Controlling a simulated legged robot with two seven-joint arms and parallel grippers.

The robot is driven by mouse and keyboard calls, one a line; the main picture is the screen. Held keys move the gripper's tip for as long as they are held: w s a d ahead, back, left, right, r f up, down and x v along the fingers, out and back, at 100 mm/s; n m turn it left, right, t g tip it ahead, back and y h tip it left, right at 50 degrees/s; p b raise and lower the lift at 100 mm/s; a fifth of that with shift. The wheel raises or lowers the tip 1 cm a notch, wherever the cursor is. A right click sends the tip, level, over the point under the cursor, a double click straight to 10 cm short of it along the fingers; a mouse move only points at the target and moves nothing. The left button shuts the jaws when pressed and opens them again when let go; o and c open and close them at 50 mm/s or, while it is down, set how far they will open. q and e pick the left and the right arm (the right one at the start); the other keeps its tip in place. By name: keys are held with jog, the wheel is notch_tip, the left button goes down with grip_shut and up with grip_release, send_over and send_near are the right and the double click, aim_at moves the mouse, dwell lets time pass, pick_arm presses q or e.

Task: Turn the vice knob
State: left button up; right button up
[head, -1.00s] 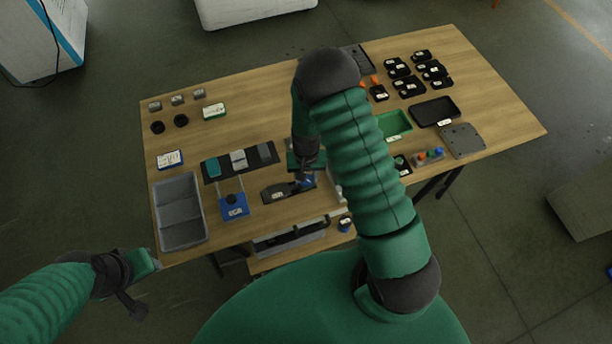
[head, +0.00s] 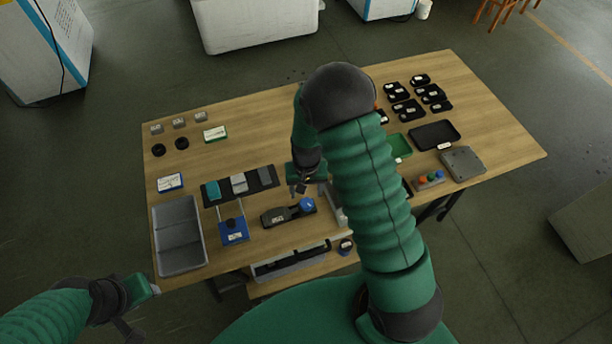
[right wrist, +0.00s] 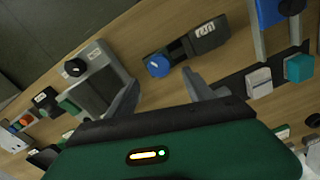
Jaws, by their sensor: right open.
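The dark vice (head: 280,216) lies on the wooden table near its front edge, with a round blue knob (head: 307,204) at its right end. In the right wrist view the vice (right wrist: 208,36) carries a white label, and the knob (right wrist: 158,66) shows just beyond the gap between my fingertips. My right gripper (head: 305,190) is open and empty, behind and above the knob, apparently not touching it. Its two spread fingers show in the right wrist view (right wrist: 160,84). My left gripper (head: 142,304) is off the table's front left corner; its jaw opening is unclear.
A grey bin (head: 178,214) stands at the table's left edge. A blue stand (head: 233,231) is left of the vice, with a black mat (head: 215,190) behind it. A grey device with a black knob (right wrist: 76,67) is near my right gripper. Black trays fill the back right.

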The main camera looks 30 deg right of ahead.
aim_at(306, 202)
notch_tip(306, 202, up, 11)
jog(key=shift+f, duration=0.15)
